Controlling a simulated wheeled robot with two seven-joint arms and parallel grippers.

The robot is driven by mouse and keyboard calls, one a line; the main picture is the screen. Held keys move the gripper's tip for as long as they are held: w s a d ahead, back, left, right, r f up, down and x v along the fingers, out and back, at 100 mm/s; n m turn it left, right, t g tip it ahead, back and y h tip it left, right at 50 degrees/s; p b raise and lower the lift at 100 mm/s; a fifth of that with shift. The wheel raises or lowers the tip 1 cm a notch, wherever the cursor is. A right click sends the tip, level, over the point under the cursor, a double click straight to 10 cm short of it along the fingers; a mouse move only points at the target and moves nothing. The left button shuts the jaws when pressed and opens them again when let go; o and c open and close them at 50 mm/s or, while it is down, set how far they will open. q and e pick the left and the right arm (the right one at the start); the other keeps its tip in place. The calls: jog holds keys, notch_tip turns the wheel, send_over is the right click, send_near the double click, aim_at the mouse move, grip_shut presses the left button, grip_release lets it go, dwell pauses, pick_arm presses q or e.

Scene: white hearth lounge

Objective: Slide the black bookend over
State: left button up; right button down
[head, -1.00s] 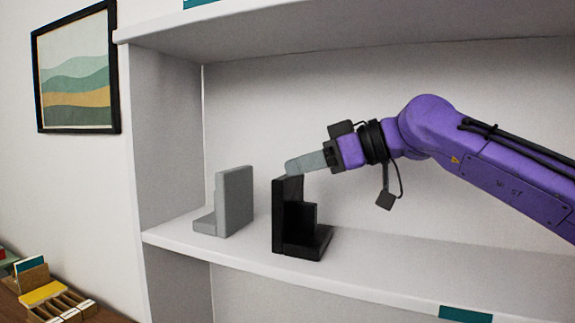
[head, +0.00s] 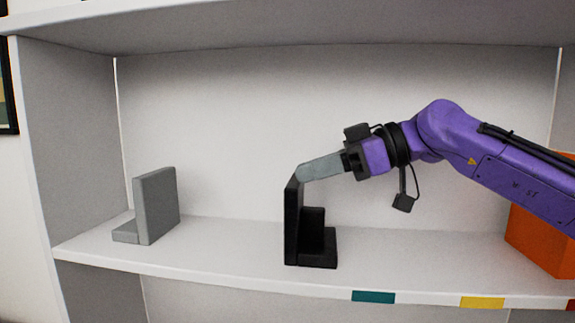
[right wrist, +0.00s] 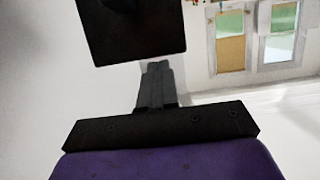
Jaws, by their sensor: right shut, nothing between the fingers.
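The black bookend (head: 292,225) stands upright on the white shelf (head: 220,262), its foot pointing right. My right gripper (head: 303,173) comes in from the right, shut and empty. Its grey fingertips are at the top of the bookend's upright plate and look to be touching it. In the right wrist view the shut fingers (right wrist: 157,85) point at a black panel, which appears to be the bookend (right wrist: 130,30). A grey bookend (head: 157,205) stands further left, apart from the black one. My left gripper is not in view.
An orange box-like object (head: 540,240) stands at the right, partly behind my arm. Teal (head: 373,297) and yellow (head: 482,302) strips mark the shelf's front edge. The shelf is bare between the bookends and from the black bookend to the orange object.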

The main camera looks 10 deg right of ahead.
jog(key=shift+w+f, duration=0.2)
jog(key=shift+f, duration=0.55)
jog(key=r+v, duration=0.1)
jog(key=v, duration=1)
jog(key=shift+a+r, duration=0.2)
jog(key=shift+r, duration=0.1)
